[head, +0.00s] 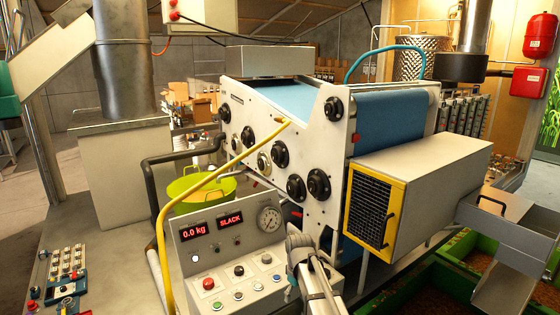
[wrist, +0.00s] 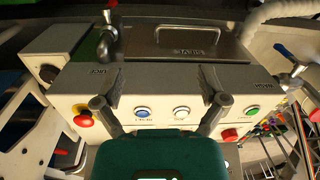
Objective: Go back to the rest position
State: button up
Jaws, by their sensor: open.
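In the wrist view, my gripper (wrist: 159,103) is open, with its two dark fingers set wide apart and nothing visible between the tips. Behind the fingers is a pale control box (wrist: 70,80) with a blue button (wrist: 142,112) and a white button (wrist: 181,112) showing between them. In the head view, part of my grey arm shows at the bottom middle, in front of the control panel (head: 185,262). The fingers are too small to make out there. I cannot tell how far the fingertips are from the box.
The belt press (head: 318,135) fills the middle, with a yellow-framed grey box (head: 425,180) on its right. A yellow rail (head: 160,235) curves left of the panel. In the wrist view, red knobs (wrist: 83,118) flank the buttons, and a lever valve (wrist: 290,80) stands at right.

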jog(key=s+d+f+m+b, duration=0.3)
jog(key=s+d, duration=0.3)
jog(key=s, duration=0.2)
jog(key=s+d+f+m+b, duration=0.4)
jog(key=s+d+f+m, duration=0.1)
jog(key=s, duration=0.3)
jog(key=shift+s+d, duration=0.4)
jog(key=shift+d, duration=0.05)
dwell(1.0)
